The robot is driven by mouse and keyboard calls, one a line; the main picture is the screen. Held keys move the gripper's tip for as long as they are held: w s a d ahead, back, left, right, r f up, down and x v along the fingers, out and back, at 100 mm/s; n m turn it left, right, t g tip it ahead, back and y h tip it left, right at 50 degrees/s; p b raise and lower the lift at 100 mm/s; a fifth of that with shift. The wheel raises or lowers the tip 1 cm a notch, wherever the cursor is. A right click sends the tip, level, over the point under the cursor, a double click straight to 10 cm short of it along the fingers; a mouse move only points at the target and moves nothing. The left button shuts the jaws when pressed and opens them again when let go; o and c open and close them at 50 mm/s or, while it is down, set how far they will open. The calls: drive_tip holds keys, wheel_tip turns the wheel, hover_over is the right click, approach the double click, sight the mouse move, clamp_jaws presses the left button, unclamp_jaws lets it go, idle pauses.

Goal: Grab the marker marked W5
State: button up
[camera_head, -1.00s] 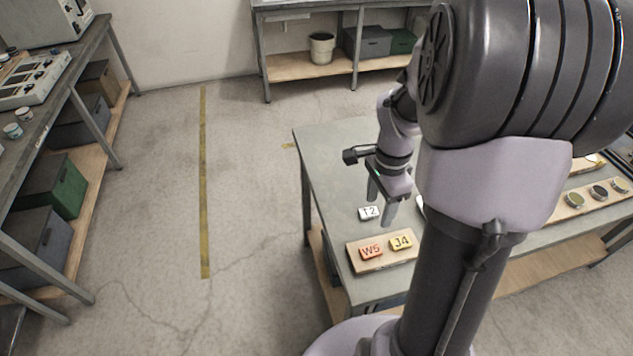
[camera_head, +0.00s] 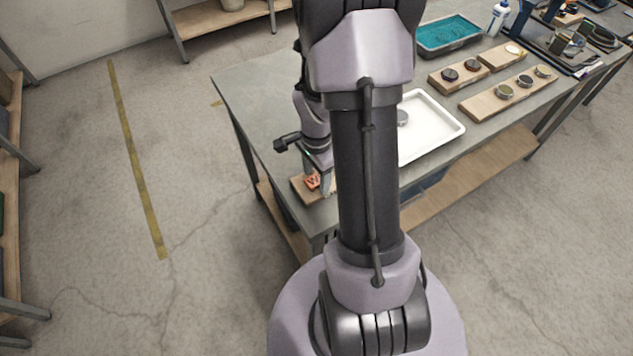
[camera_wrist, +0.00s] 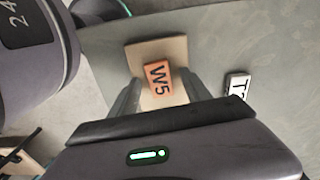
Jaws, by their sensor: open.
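The orange marker W5 (camera_wrist: 158,82) lies on a small wooden board (camera_wrist: 172,51) in the wrist view. In the head view the W5 marker (camera_head: 312,181) shows partly behind my gripper, on the board (camera_head: 300,191) near the table's left front corner. My gripper (camera_wrist: 162,98) is open, its two fingers pointing at the board, one to each side of the W5 marker in the wrist view. In the head view my gripper (camera_head: 316,187) is just over the marker. I cannot tell whether the fingers touch it.
A white marker starting with T (camera_wrist: 238,86) lies to the right on the grey table (camera_head: 262,105). The yellow J4 marker is not visible now. A white tray (camera_head: 440,133), a teal-filled bin (camera_head: 448,35) and wooden boards with round items (camera_head: 500,98) stand farther right.

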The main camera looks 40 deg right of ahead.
drive_tip(key=shift+r, duration=0.1)
clamp_jaws()
